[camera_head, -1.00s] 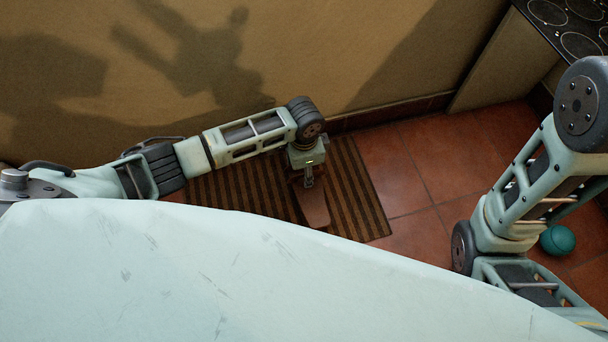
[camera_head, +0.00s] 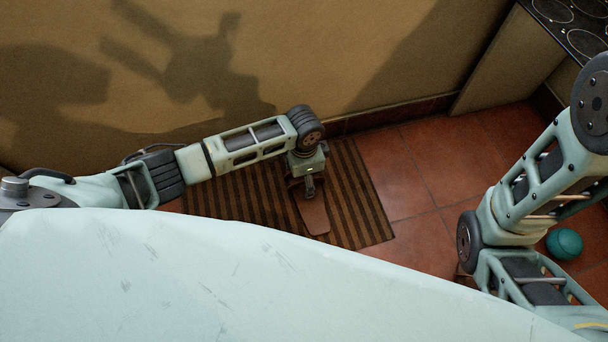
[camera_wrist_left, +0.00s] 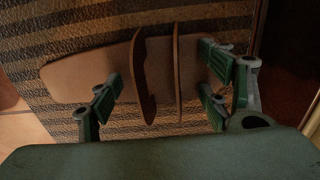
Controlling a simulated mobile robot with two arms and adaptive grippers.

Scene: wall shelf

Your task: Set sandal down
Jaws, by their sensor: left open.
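The brown sandal (camera_head: 313,212) lies on the striped mat (camera_head: 362,205) by the wall. My left gripper (camera_head: 309,186) is low over the sandal's far end in the head view. In the left wrist view the sandal's flat sole (camera_wrist_left: 75,80) lies along the mat, with two thin upright straps (camera_wrist_left: 146,75) rising from it. The left gripper (camera_wrist_left: 160,88) is open there, its green fingers apart on either side of the straps. A gap shows between the straps and the fingers. My right gripper is out of view; only its arm shows.
A wall (camera_head: 330,50) rises right behind the mat. A teal ball (camera_head: 564,243) lies on the red tile floor (camera_head: 440,160) at the right. A cooktop (camera_head: 575,25) is at the top right. Bare tiles lie right of the mat.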

